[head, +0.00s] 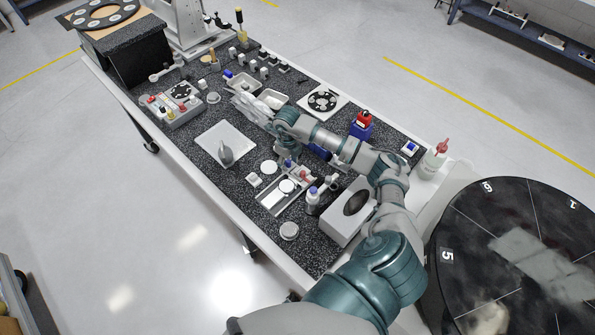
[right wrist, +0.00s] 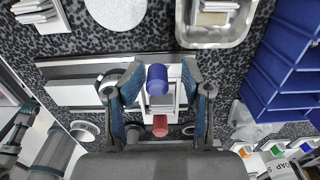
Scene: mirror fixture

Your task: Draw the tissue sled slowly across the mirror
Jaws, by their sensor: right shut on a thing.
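The round dark mirror (head: 515,225), with numbered sectors and pale reflections, is at the lower right of the head view, cut off by the frame. A blue cylinder (right wrist: 157,80) and a red one (right wrist: 160,125) show in that gap. I cannot tell which part is held, or pick out the tissue sled for certain. My left gripper is not in view.
The speckled bench top (head: 200,175) is crowded. A blue rack (right wrist: 285,55) is at the right wrist view's right.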

